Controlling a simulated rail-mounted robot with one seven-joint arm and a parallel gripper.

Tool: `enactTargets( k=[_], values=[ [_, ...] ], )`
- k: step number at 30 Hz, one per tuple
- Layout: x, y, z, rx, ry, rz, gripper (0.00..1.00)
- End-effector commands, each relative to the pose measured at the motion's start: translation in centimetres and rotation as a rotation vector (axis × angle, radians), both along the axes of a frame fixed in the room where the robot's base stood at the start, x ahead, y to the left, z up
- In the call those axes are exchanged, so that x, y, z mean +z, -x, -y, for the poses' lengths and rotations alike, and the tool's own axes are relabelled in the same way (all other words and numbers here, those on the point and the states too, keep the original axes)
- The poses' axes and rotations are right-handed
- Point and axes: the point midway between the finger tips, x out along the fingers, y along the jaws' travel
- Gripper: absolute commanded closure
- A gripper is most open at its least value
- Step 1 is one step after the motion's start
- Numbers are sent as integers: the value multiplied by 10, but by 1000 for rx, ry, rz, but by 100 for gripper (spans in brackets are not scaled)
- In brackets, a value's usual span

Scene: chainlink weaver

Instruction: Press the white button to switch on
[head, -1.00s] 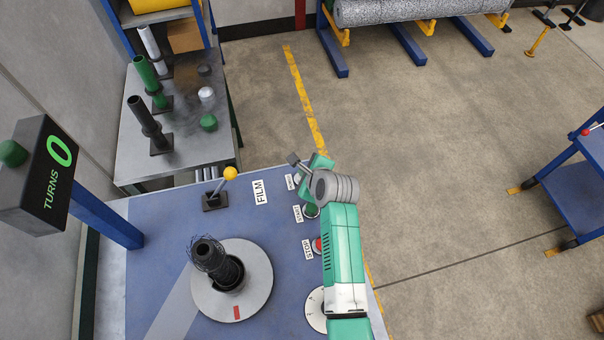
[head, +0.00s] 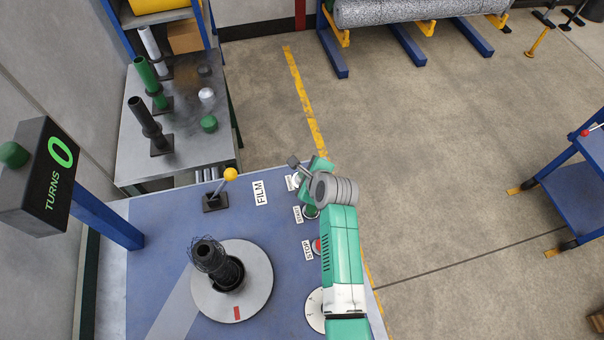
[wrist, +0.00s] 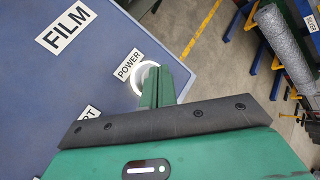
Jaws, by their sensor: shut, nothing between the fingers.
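The white button (wrist: 140,78) sits beside the POWER label (wrist: 129,64) on the blue panel in the wrist view. It shows as a bright white ring, partly hidden by my fingers. My gripper (wrist: 158,84) is shut and empty, with its green fingertips over the right side of the button. I cannot tell for sure whether they touch it. In the head view my arm and gripper hide much of the button.
A red stop button (head: 317,246) and a green start button (head: 311,211) stand nearer on the same panel. A yellow-knobbed lever (head: 230,174) and a turntable with a dark spool (head: 262,282) are to the left. The display (head: 60,165) reads TURNS 0.

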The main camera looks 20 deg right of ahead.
Motion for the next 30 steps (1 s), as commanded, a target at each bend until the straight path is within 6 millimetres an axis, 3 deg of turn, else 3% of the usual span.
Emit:
enactTargets(
  k=[3, 13, 27, 30],
  values=[
    [8, 0, -1, 1, 0, -1, 100],
    [10, 0, 0, -1, 0, 1, 100],
    [66, 0, 0, -1, 0, 1, 100],
    [70, 0, 0, 0, 0, 0, 100]
  ],
)
